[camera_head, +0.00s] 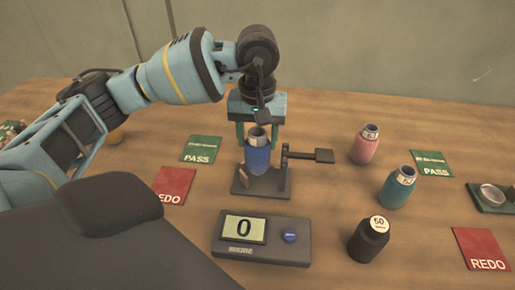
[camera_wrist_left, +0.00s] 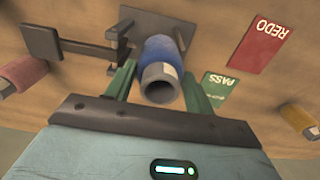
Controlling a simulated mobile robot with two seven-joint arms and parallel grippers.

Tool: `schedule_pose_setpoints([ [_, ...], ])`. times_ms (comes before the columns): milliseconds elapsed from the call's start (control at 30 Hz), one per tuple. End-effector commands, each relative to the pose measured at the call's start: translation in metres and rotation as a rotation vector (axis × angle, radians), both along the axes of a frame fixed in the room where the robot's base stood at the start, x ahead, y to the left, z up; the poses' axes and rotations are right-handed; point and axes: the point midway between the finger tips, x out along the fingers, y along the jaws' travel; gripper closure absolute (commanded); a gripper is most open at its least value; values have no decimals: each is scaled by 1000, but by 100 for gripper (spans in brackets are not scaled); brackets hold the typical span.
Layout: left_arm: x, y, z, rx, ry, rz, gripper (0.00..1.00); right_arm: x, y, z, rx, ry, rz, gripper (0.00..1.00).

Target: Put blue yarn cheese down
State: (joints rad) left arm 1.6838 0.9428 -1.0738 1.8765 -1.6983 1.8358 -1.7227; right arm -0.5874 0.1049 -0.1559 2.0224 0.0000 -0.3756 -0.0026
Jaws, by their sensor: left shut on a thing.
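The blue yarn cheese (camera_head: 257,157) is upright, with a grey tube end at its top. My left gripper (camera_head: 258,138) comes down from above and is shut on it with green fingers. In the left wrist view the blue yarn cheese (camera_wrist_left: 160,55) sits between the fingers (camera_wrist_left: 160,90). It is over the dark base plate (camera_head: 248,190) of a small stand with an upright post and side paddle (camera_head: 322,156). I cannot tell whether its bottom touches the plate. My right gripper is not in view.
A display box (camera_head: 262,240) reading 0 stands in front. Pink (camera_head: 364,148), teal (camera_head: 397,188) and black (camera_head: 368,240) cylinders stand at right. Green PASS cards (camera_head: 201,149) and red REDO cards (camera_head: 171,185) lie on both sides. A tray (camera_head: 491,205) sits at the right edge.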

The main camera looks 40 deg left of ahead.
Motion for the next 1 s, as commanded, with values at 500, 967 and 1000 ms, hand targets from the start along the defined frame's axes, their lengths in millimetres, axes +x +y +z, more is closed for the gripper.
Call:
schedule_pose_setpoints([
  [500,0,0,-38,-1,-1,-1,89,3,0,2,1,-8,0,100],
  [967,0,0,-41,0,0,0,32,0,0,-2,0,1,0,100],
  [1000,0,0,-41,0,0,0,27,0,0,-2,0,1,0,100],
])
